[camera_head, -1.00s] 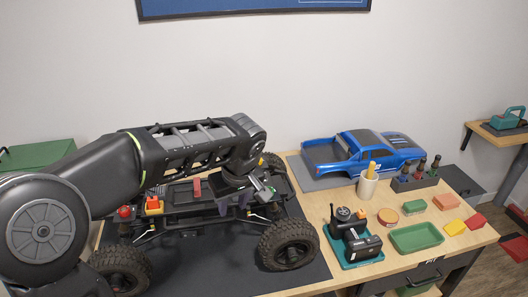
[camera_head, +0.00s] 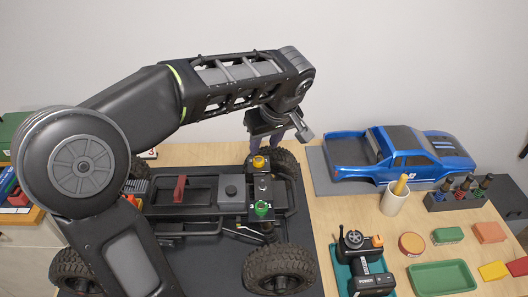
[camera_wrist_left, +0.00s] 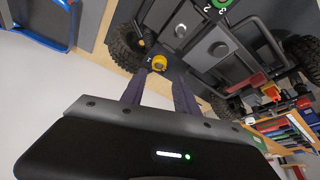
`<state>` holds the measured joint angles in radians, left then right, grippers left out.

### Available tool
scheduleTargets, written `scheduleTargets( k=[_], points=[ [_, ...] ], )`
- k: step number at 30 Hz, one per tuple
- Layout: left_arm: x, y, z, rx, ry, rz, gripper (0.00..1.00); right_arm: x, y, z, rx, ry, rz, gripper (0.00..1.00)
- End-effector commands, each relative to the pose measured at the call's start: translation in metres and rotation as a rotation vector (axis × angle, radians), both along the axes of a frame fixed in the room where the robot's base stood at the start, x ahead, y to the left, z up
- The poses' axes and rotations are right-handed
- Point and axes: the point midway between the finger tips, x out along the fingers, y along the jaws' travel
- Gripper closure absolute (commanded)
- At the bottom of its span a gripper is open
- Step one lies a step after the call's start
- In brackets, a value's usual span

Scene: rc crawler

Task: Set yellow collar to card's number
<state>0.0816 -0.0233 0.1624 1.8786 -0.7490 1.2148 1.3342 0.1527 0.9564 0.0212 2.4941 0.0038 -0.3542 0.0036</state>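The yellow collar (camera_head: 260,162) sits at the far end of the crawler chassis (camera_head: 205,190), and also shows in the left wrist view (camera_wrist_left: 158,62). Its setting is too small to read. A white card (camera_head: 149,154) that seems to read 3 shows behind the chassis, partly hidden by my left arm. My left gripper (camera_head: 276,136) is above and behind the yellow collar. In the left wrist view its two fingers (camera_wrist_left: 160,78) are apart, with the collar just beyond the gap between their tips, not gripped. My right gripper is not in view.
A green collar (camera_head: 262,208) sits nearer on the chassis. A blue truck body (camera_head: 400,158), a cup (camera_head: 396,200), a transmitter (camera_head: 361,265) and a green tray (camera_head: 442,277) stand to the right. My left arm covers the chassis's left part.

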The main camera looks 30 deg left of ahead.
Motion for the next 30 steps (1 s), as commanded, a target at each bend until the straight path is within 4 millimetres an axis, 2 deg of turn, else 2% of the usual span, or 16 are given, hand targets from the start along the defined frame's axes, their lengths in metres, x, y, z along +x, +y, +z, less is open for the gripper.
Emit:
scheduleTargets(
  k=[8, 21, 30],
  points=[
    [0.002, 0.003, -0.009, 0.0, 0.001, 0.0, 0.63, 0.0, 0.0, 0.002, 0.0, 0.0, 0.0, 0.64],
    [0.013, 0.024, -0.066, -0.001, 0.003, 0.001, 0.63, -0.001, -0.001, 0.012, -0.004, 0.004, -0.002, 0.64],
    [0.015, 0.026, -0.073, 0.0, 0.0, -0.001, 0.63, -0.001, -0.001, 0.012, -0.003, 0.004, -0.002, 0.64]
  ],
)
